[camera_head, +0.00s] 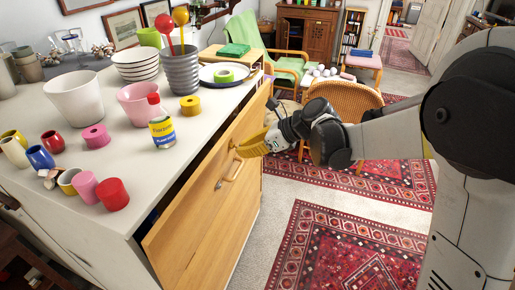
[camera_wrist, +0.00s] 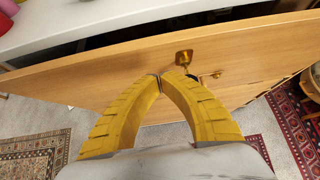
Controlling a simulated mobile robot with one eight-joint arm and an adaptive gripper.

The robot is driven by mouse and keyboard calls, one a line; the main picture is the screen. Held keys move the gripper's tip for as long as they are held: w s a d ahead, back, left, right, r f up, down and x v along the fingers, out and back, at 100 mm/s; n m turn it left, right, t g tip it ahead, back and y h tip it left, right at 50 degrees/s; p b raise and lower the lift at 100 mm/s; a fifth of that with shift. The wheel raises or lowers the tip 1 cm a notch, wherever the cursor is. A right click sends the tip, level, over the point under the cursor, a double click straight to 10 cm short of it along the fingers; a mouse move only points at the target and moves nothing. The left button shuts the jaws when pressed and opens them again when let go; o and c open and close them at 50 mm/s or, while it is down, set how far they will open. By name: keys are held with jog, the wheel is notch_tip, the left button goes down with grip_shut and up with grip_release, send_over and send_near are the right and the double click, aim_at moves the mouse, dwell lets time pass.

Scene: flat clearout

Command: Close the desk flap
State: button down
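The desk flap (camera_head: 205,200) is the light wooden front panel of the white-topped cabinet. Its top edge leans out from the body, leaving a dark gap behind it. The flap also fills the middle of the wrist view (camera_wrist: 95,75). My gripper (camera_head: 240,151) is at the upper outer face of the flap, near its handle. In the wrist view my yellow fingers (camera_wrist: 161,78) meet at their tips, with nothing visible between them. A brass fitting (camera_wrist: 184,57) on the flap is just beyond the tips. Whether the tips touch the flap is unclear.
The white top (camera_head: 130,165) is crowded with pots, cups, rolls and a yellow-labelled bottle (camera_head: 161,122). A wicker chair (camera_head: 345,100) stands behind my gripper. Red patterned rugs (camera_head: 335,250) lie on the open floor to the right.

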jog(key=shift+w+a+r+b, duration=0.1)
jog(key=shift+w+a+r, duration=0.1)
jog(key=shift+a, duration=0.35)
jog(key=shift+w+a+r+b, duration=0.1)
jog(key=shift+w+a+b, duration=0.1)
jog(key=shift+a, duration=0.4)
jog(key=shift+w+a+r+b, duration=0.1)
jog(key=shift+w+a, duration=0.1)
jog(key=shift+a, duration=0.35)
jog(key=shift+w+a+r+p, duration=0.1)
jog(key=shift+w+a+p, duration=0.15)
jog(key=shift+a, duration=0.4)
jog(key=shift+w+a+r+p, duration=0.15)
jog(key=shift+w+a, duration=0.1)
jog(key=shift+a, duration=0.4)
jog(key=shift+d, duration=0.2)
jog(key=p, duration=0.3)
send_near(224, 141)
jog(key=s+d, duration=0.1)
jog(key=d, duration=0.2)
jog(key=shift+s+d+r, duration=0.1)
jog(key=shift+d+r, duration=0.05)
jog(key=shift+r, duration=0.1)
